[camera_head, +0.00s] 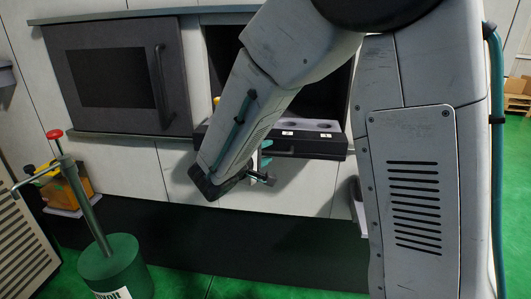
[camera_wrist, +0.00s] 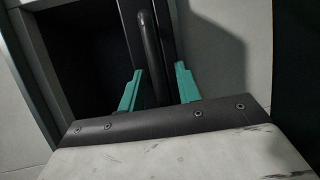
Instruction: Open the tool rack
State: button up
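The tool rack (camera_head: 325,146) is a black tray with a pale top, round holes and small white labels. In the head view it juts out at the bottom of an open cabinet bay. A dark handle (camera_head: 288,153) runs along its front, partly hidden by my arm. My gripper (camera_head: 264,168) is at the rack's front, below the tray's top edge. In the wrist view my gripper's two green fingers (camera_wrist: 158,82) stand apart on either side of a dark rounded bar (camera_wrist: 150,50), apparently the handle. A gap shows between the bar and the right finger.
A dark sliding door with a window (camera_head: 118,90) and a vertical handle covers the left of the cabinet. A green canister with a pole (camera_head: 115,265) stands at the front left, near a yellow-orange box (camera_head: 68,188). Green floor shows at the bottom.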

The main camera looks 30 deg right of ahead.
jog(key=v, duration=0.7)
jog(key=shift+s+a, duration=0.25)
jog(key=shift+a, duration=0.05)
